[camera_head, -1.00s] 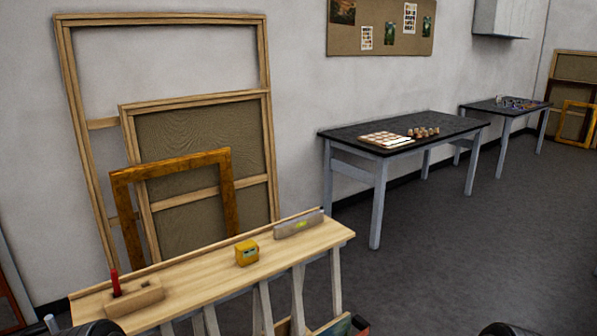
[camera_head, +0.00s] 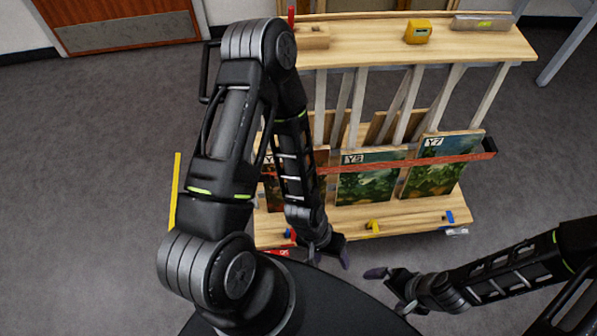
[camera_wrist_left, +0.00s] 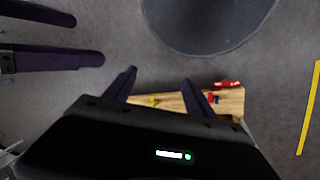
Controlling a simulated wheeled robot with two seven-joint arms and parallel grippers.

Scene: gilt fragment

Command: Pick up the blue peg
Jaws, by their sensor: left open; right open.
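A small blue peg-like piece (camera_head: 449,216) stands near the right end of the rack's lower wooden shelf (camera_head: 400,216) in the head view. Another small blue bit (camera_head: 287,233) shows beside a red piece near that shelf's left end, partly behind my left arm; blue also shows beside red in the left wrist view (camera_wrist_left: 215,99). I cannot tell its shape. My left gripper (camera_head: 328,260) is open and empty in front of the shelf, left of the blue piece at the right end. My right gripper (camera_head: 388,290) is open and empty, in front of the shelf.
A yellow piece (camera_head: 373,225) lies mid-shelf. Paintings (camera_head: 372,183) stand behind a red rail (camera_head: 465,157). The top board holds a wooden block (camera_head: 312,38), a yellow tape measure (camera_head: 418,31) and a level (camera_head: 482,22). A yellow strip (camera_head: 175,190) lies at the left.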

